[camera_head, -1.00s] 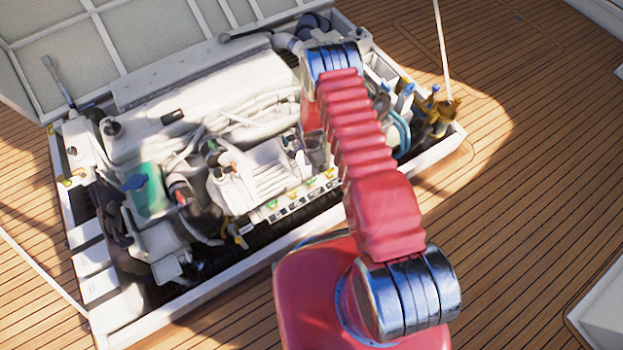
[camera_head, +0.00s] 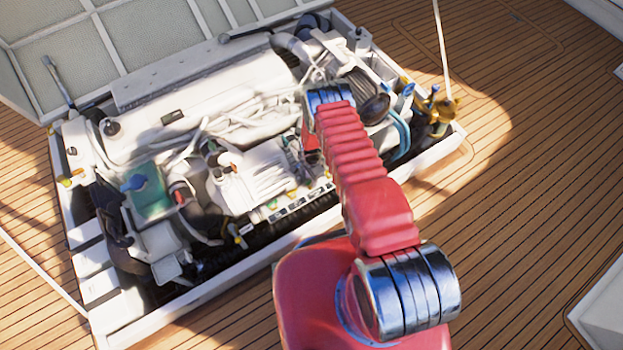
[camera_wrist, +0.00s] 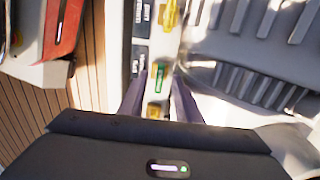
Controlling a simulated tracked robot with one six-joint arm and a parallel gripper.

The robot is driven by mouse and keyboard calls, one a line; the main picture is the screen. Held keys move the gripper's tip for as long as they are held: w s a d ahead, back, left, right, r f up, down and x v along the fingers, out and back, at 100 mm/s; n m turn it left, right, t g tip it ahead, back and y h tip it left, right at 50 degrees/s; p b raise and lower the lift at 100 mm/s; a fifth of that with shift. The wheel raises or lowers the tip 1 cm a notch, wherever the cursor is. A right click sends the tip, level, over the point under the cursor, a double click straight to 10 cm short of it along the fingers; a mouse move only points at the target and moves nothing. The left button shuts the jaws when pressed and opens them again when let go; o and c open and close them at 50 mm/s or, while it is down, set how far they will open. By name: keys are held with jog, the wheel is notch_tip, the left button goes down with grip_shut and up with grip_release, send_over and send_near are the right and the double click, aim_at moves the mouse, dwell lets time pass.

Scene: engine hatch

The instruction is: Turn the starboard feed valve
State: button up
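My gripper (camera_wrist: 160,92) shows in the wrist view with its two dark fingers apart. It is open, with a small green handle (camera_wrist: 160,79) seen between the fingertips. I cannot tell whether the fingers touch it or stand above it. A yellow handle (camera_wrist: 170,14) lies farther up the same row, and an amber-yellow piece (camera_wrist: 156,110) sits nearer my palm. Dark labels (camera_wrist: 139,55) line the pale strip beside them. In the head view the labelled strip (camera_head: 302,206) runs along the engine's near side, and my arm hides my gripper. No readable label identifies the starboard feed valve.
The white engine (camera_head: 210,90) fills the open hatch, with hoses and a black round part (camera_head: 370,97) close to my arm. The hatch rim (camera_head: 190,303) borders the near side. A ribbed pale casing (camera_wrist: 250,50) stands right of the handles. The wooden deck (camera_head: 520,190) is clear at right.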

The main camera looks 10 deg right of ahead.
jog(key=shift+f, duration=0.4)
jog(key=shift+c, duration=0.5)
grip_shut()
